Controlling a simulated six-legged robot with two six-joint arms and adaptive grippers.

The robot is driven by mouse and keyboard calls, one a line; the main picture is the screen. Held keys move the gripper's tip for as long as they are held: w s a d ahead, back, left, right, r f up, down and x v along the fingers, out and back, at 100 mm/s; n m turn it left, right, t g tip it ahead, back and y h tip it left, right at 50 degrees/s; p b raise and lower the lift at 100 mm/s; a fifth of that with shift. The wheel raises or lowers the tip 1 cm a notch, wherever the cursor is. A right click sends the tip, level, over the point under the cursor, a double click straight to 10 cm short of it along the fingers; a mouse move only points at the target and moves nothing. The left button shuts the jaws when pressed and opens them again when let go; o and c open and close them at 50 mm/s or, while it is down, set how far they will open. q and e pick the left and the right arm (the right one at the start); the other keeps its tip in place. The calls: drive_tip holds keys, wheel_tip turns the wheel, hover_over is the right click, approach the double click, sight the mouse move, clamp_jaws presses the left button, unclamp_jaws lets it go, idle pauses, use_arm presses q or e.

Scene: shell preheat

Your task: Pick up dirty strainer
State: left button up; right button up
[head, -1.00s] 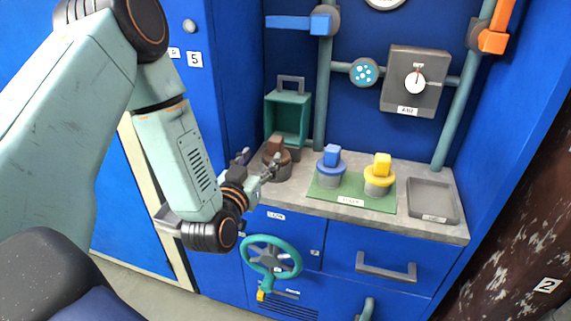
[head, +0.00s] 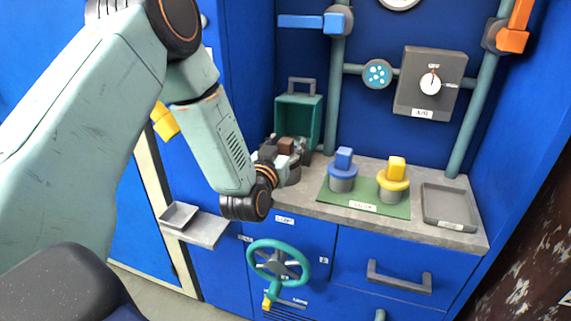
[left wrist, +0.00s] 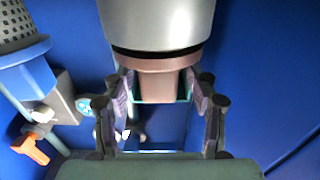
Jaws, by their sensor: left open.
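The brown strainer stands at the left end of the counter, its block handle (head: 286,146) on top. In the left wrist view its brown handle (left wrist: 157,88) and collar show below a silver cylinder (left wrist: 160,25). My left gripper (head: 284,157) is at this strainer. Its open fingers (left wrist: 158,95) are on either side of the brown handle, and contact cannot be told. In the head view the gripper partly hides the strainer. A blue strainer (head: 343,167) and a yellow strainer (head: 394,178) stand upright on a green mat (head: 366,206). My right gripper is not in view.
An open teal box (head: 297,118) stands behind the brown strainer. A grey tray (head: 447,207) is at the counter's right end. A teal valve wheel (head: 279,262) and drawer handle (head: 399,279) stick out below. A grey shelf (head: 199,227) juts out at left. Pipes rise behind the counter.

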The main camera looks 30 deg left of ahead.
use_arm(q)
drive_tip(key=shift+c, duration=0.4)
clamp_jaws()
wheel_tip(320, 180, up, 10)
drive_tip(key=p, duration=0.4)
drive_tip(key=shift+d, duration=0.1)
